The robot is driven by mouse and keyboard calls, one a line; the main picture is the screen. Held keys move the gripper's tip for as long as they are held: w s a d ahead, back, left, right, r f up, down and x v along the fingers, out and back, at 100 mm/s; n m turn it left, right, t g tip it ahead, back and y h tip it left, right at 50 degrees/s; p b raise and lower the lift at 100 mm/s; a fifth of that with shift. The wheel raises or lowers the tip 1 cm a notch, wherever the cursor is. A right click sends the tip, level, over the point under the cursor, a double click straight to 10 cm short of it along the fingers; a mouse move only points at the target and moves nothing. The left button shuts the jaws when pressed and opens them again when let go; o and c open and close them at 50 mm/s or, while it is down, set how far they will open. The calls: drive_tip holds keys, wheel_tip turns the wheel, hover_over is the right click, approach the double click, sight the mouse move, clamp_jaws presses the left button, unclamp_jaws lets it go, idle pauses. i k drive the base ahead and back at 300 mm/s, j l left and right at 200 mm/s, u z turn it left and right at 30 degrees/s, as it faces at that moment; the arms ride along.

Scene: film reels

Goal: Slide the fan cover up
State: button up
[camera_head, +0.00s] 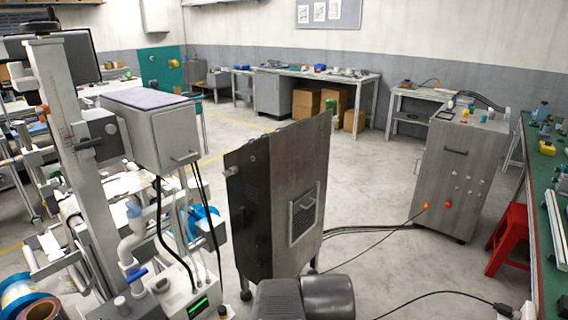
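The fan cover (304,215) is a small, light-framed louvred panel with a handle on it. It sits on the right-hand face of a tall, dark metal cabinet (268,200), around the middle to lower part of that face. I cannot tell how far up or down the cover sits in its track. Rounded dark grey parts, likely of my own arm, show at the bottom centre, in front of the cabinet's foot. My gripper's fingers do not show.
A machine with white tubes and a grey box (150,128) stands close on the left. A grey control cabinet (458,175) and a red stool (508,238) are on the right. Black cables (372,230) cross the floor. Open floor (365,180) lies between the cabinets.

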sight(304, 211)
drive_tip(key=i+l+z, duration=0.15)
drive_tip(key=i+l, duration=0.15)
drive_tip(key=i, duration=0.15)
drive_tip(key=i+l+z, duration=0.15)
drive_tip(key=i, duration=0.3)
drive_tip(key=i+l+z, duration=0.1)
drive_tip(key=i+l, duration=0.2)
drive_tip(key=i, duration=0.2)
drive_tip(key=i+l+z, duration=0.15)
drive_tip(key=i, duration=0.3)
